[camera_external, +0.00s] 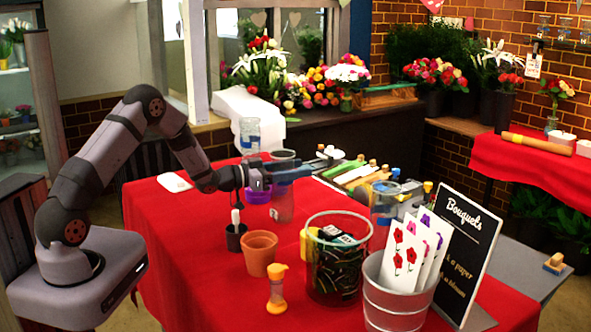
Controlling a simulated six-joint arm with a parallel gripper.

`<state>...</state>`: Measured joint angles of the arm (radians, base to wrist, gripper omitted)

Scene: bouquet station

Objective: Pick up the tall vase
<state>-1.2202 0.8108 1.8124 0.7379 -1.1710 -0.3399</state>
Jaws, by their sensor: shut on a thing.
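A tall, clear greyish vase (282,205) stands upright at the middle of the red-covered table. My gripper (285,173) reaches it from the left and is shut around its upper part. The vase's dark rim (282,155) shows above the fingers and its lower body shows below them. I cannot tell whether its base touches the table. The far finger is partly hidden by the vase and the near finger.
A purple bowl (257,193) and a clear container (249,138) are close behind. The table's left side is mostly clear.

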